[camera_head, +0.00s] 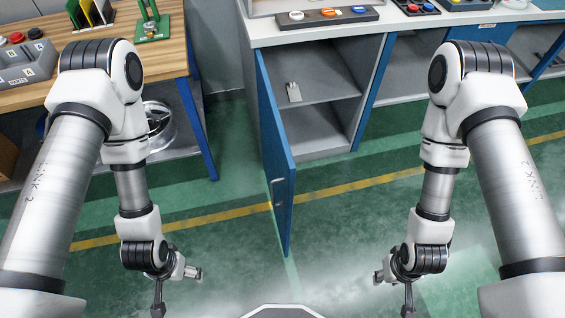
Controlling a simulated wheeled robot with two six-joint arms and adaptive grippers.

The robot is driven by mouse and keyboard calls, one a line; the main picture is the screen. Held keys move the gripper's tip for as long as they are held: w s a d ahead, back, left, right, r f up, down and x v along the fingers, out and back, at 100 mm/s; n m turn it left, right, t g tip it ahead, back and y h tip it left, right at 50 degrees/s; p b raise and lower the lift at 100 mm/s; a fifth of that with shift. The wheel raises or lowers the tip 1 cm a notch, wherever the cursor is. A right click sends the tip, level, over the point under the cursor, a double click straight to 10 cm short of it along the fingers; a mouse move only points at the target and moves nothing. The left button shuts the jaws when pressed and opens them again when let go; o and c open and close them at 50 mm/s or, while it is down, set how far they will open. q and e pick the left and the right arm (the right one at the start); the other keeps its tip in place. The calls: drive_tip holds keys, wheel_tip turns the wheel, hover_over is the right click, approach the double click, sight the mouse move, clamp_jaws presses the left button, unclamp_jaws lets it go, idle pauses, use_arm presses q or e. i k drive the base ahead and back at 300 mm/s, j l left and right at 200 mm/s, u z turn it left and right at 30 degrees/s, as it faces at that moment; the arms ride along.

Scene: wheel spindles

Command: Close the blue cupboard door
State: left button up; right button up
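The blue cupboard door (276,150) stands wide open, hinged on the left side of the grey cupboard (322,145) and swung out toward me. My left gripper (178,290) is at the lower left, apart from the door. My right gripper (393,290) is at the lower right, also apart from the door. Both are seen at an angle, and their finger opening is unclear.
A wooden-topped bench (85,62) with blue legs stands at the left, a metal wheel (158,126) beneath it. The white counter (350,27) above the cupboard holds a dark tray (345,17) with coloured rings. Green floor with a yellow line (235,213) is clear around the door.

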sight(280, 168)
drive_tip(key=k+j, duration=0.15)
drive_tip(key=k, duration=0.2)
drive_tip(key=k+j, duration=0.2)
drive_tip(key=i+u, duration=0.1)
drive_tip(key=u, duration=0.85)
